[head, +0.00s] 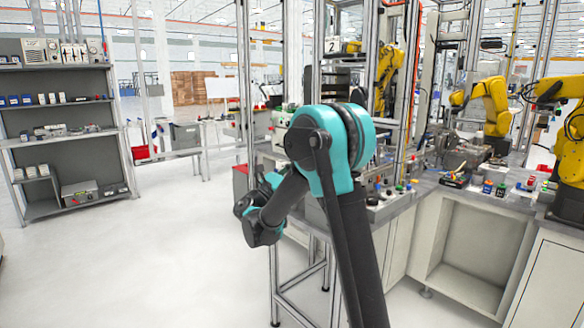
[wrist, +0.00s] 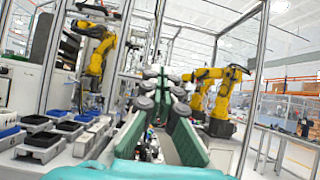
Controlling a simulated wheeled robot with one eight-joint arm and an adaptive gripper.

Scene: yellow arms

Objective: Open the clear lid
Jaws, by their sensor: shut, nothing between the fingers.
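My gripper (wrist: 162,85) shows in the wrist view with its fingers brought together and nothing between them. Its fingers point toward a machine area with yellow robot arms. In the head view my teal and black arm stands in front of the workbench, and I cannot make out the fingers there. I cannot pick out the clear lid in either view; it may be hidden or too small to tell.
A grey workbench (head: 415,197) with small coloured buttons and metal posts stands at the right. Yellow robot arms (head: 492,103) are mounted there. A shelf rack (head: 70,138) stands at the left. The floor between is clear. Black-topped trays (wrist: 42,148) show in the wrist view.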

